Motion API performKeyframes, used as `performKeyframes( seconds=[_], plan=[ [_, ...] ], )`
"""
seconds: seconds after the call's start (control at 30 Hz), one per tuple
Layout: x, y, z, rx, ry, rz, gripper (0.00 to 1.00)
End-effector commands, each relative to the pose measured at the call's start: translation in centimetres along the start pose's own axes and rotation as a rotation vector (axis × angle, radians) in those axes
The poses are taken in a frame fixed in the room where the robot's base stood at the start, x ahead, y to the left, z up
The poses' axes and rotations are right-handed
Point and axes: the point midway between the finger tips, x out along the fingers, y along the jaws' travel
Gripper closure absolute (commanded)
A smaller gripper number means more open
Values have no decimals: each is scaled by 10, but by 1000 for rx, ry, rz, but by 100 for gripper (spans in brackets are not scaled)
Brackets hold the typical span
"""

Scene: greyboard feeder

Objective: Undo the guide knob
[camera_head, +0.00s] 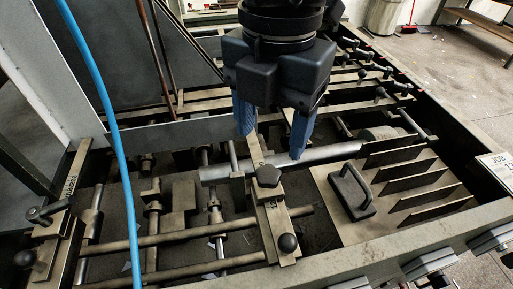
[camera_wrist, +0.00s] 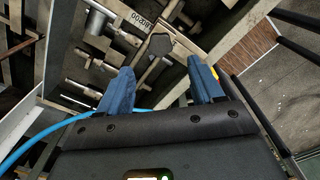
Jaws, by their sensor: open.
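The guide knob (camera_head: 268,175) is a dark, faceted knob on a tan metal guide bar (camera_head: 277,222). It also shows in the wrist view (camera_wrist: 160,45), beyond and between the fingertips. My gripper (camera_head: 271,142) has two blue fingers spread apart with nothing between them. In the head view the fingertips are just behind the knob in the picture, apart from it. In the wrist view my gripper (camera_wrist: 161,68) opens toward the knob. The exact height of the fingers over the knob cannot be told.
A dark handled block (camera_head: 352,192) and several upright slats (camera_head: 411,183) stand to the right. A grey tube (camera_head: 325,155) passes behind the knob. A blue hose (camera_head: 112,125) hangs at the left.

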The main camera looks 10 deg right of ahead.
Motion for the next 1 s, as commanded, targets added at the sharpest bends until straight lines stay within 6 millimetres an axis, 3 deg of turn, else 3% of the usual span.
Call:
performKeyframes(
  seconds=[0.17, 0.6, 1.0],
  plan=[
    [11, -2, 3, 13, -14, -11, 34],
    [70, -2, 3, 9, -11, -9, 34],
    [78, -2, 3, 9, -13, -7, 36]
  ],
)
